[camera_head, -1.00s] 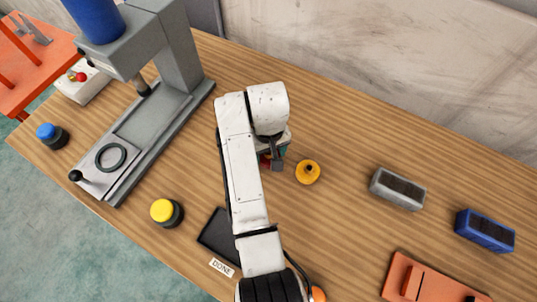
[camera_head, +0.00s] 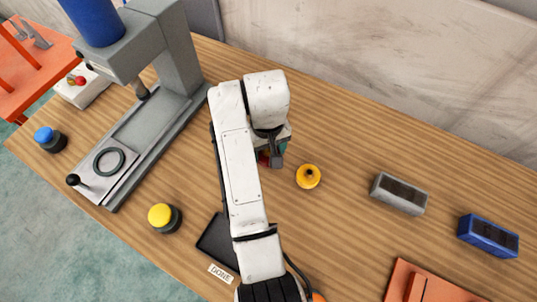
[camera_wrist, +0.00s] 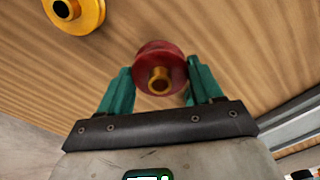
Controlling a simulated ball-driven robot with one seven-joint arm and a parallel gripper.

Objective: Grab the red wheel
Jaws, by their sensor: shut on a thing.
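The red wheel (camera_wrist: 146,57), with a brass-coloured hub, sits between the two green fingers of my gripper (camera_wrist: 157,86) in the wrist view. My gripper is shut on it, one finger on each side. In the head view my white arm hides most of the gripper (camera_head: 271,156), and only a small bit of red (camera_head: 262,158) shows beside it. I cannot tell whether the wheel touches the table.
A yellow wheel (camera_head: 308,176) lies right of my gripper on the wooden table (camera_head: 340,240). A grey block (camera_head: 399,194) and a blue block (camera_head: 488,236) lie farther right. A grey press (camera_head: 150,130) stands left. A black tray (camera_head: 217,243) lies near the DONE label.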

